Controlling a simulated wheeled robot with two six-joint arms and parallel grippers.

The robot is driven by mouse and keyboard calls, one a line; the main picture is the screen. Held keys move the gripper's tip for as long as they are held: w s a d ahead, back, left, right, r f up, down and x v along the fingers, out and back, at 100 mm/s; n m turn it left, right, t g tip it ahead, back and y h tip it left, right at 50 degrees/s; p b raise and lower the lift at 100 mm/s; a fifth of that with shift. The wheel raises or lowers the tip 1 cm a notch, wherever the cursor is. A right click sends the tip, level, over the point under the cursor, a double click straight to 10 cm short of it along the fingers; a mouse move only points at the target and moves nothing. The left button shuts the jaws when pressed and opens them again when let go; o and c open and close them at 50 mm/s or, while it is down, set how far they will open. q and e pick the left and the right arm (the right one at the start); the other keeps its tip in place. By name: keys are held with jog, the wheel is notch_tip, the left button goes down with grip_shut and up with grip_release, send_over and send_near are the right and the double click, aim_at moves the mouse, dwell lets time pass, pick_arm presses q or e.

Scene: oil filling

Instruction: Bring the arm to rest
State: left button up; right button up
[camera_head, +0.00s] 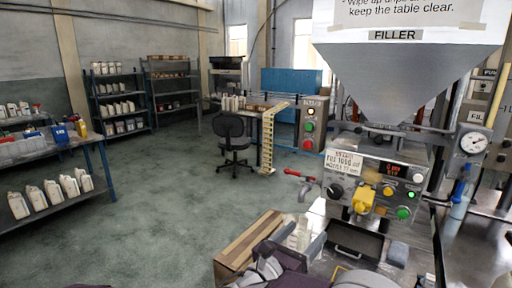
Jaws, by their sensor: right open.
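My right gripper (266,268) is low in the picture, at the bottom centre, beside the wooden box in front of the filling machine. Its grey fingers are open, and I see nothing between them. Dark and white links of my right arm cover the bottom edge to the right of it. My left gripper is not in view; only a small dark piece shows at the bottom left edge. The filler (385,180), with its large grey hopper (400,85), stands at the right.
A wooden box (243,243) and a pale bottle-like item (301,235) are close to my right gripper. A red-handled valve (306,183) juts out at the machine's left. White bottles (53,193) stand on a rack at left. The floor (190,205) between is free.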

jog(key=s+d+r+m+g+h+p, duration=0.1)
jog(key=d+m+g, duration=0.15)
jog(key=d, duration=0.45)
jog(key=d+r+m+g+h+p, duration=0.1)
jog(key=d+m+g+h+p, duration=0.15)
jog(key=d, duration=0.35)
jog(key=s+d+f+m+g+y+p, duration=0.25)
jog(key=s+d+f+m+g, duration=0.35)
jog(key=s+d, duration=0.35)
jog(key=s+a+f+m+g+y+p, duration=0.1)
jog(key=s+a+f+m+g+y, duration=0.4)
jog(key=s+f+m+y, duration=0.4)
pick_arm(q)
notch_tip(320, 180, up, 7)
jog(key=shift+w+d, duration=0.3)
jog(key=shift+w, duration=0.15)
pick_arm(e)
jog(key=w+a+f+m+t+y, duration=0.3)
jog(key=a+f+m+y, duration=0.1)
jog(key=a+m, duration=0.6)
jog(key=shift+a+f, duration=0.15)
jog(key=shift+f, duration=0.3)
